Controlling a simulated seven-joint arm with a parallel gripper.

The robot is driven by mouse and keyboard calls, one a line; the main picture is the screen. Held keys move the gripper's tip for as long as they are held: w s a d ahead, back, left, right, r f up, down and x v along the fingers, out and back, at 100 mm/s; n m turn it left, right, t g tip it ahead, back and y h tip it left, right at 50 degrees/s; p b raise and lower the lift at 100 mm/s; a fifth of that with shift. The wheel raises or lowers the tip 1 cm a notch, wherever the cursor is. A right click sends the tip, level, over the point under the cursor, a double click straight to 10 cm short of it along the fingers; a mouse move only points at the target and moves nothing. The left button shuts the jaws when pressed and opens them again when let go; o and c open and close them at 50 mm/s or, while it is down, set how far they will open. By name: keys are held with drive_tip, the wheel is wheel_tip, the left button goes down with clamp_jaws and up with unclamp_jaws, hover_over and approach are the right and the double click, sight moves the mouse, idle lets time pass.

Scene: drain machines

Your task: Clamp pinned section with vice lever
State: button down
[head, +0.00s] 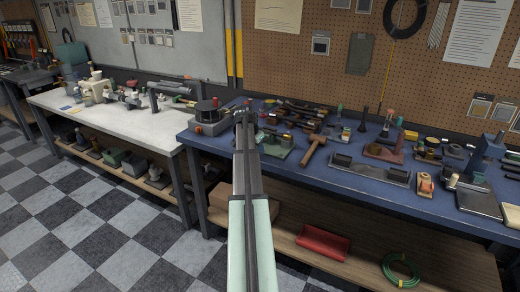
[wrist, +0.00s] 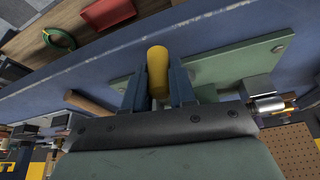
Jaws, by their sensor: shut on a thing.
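My gripper (head: 243,113) is at the left part of the blue workbench, reaching down toward it. In the wrist view its two dark blue fingers (wrist: 157,88) are shut on a rounded yellow handle (wrist: 157,62), which looks like the vice lever's grip. A flat green plate (wrist: 245,65), which seems to be the vice base, lies on the bench just beyond the fingers. In the head view a green base (head: 277,147) shows just right of my gripper. The lever's lower part, the vice jaws and the pinned section are hidden or too small to tell.
A wooden mallet (head: 316,146) and several tools lie to the right on the blue bench (head: 345,192). A white bench (head: 140,122) stands further left. A red tray (head: 323,243) is on the lower shelf.

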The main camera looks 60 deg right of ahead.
drive_tip(key=w+m, duration=0.1)
drive_tip(key=w+m+g, duration=0.1)
drive_tip(key=m, duration=0.1)
drive_tip(key=shift+w+a+m+y, duration=0.2)
drive_tip(key=shift+w+m+y, duration=0.05)
drive_tip(key=shift+m+y, duration=0.05)
drive_tip(key=m, duration=0.1)
drive_tip(key=w+m+g, duration=0.1)
drive_tip(key=shift+w+d+m+y, duration=0.1)
drive_tip(key=shift+w+m+y, duration=0.2)
drive_tip(key=shift+m, duration=0.1)
drive_tip(key=shift+w+d+m+g+y, duration=0.15)
drive_tip(key=shift+w+m+g+y, duration=0.3)
drive_tip(key=shift+w+m, duration=0.55)
drive_tip(key=shift+w+d+m+g+y, duration=0.2)
drive_tip(key=shift+m+y, duration=0.05)
drive_tip(key=shift+m, duration=0.55)
drive_tip(key=shift+w+d+m+g+y, duration=0.15)
drive_tip(key=shift+w+m+y, duration=0.05)
drive_tip(key=shift+m, duration=0.6)
drive_tip(key=c, duration=0.9)
unclamp_jaws()
drive_tip(key=v, duration=1.4)
drive_tip(key=shift+s, duration=0.1)
